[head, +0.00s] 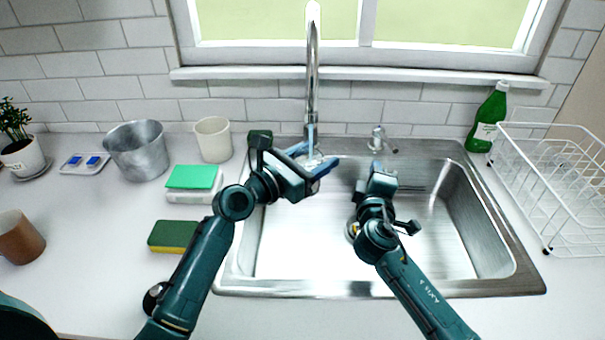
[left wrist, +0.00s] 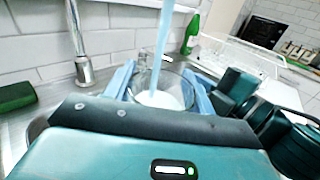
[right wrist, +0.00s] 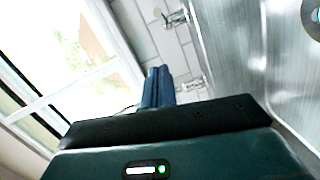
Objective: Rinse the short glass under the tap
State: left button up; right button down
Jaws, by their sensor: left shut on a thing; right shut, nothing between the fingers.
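The short glass (left wrist: 158,96) is clear and sits between the blue fingers of my left gripper (head: 318,166), which is shut on it. In the left wrist view a stream of water (left wrist: 165,40) runs down into the glass, and whitish water shows inside. In the head view the glass is mostly hidden by the fingers, below the chrome tap (head: 313,75) at the sink's back left. My right gripper (head: 379,172) is over the sink, below the small chrome lever (head: 378,138). Its fingers (right wrist: 158,87) are together and empty.
The steel sink (head: 290,275) lies under both grippers. A green bottle (head: 489,118) and white dish rack (head: 560,190) stand at right.

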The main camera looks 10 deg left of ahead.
jog(key=c, duration=2.1)
grip_release()
jog(key=shift+r, duration=0.1)
jog(key=o, duration=0.3)
jog(key=shift+o, duration=0.8)
jog(key=shift+w+d+f, duration=0.1)
jog(key=shift+d+f, duration=0.1)
jog(key=shift+f, duration=0.1)
jog(key=shift+o, duration=1)
jog(key=d+f+m+y, duration=0.1)
jog(key=m, duration=0.1)
jog(key=w+d+f+m+g+y, duration=0.1)
jog(key=m, duration=0.1)
jog(key=d+f+m+y, duration=0.1)
jog(key=d+m+y, duration=0.1)
jog(key=m, duration=0.1)
jog(key=shift+w+f+g, duration=0.25)
jog(key=shift+g, duration=0.05)
jog(key=m+y, duration=0.2)
jog(key=m, duration=0.5)
send_near(397, 151)
jog(key=shift+t, duration=0.4)
jog(key=x, duration=0.6)
jog(key=f+x, duration=0.1)
jog(key=x, duration=0.2)
jog(key=shift+s+a+f, duration=0.1)
jog(key=shift+x, duration=0.9)
jog(key=shift+w+a, duration=0.15)
jog(key=shift+w, duration=0.35)
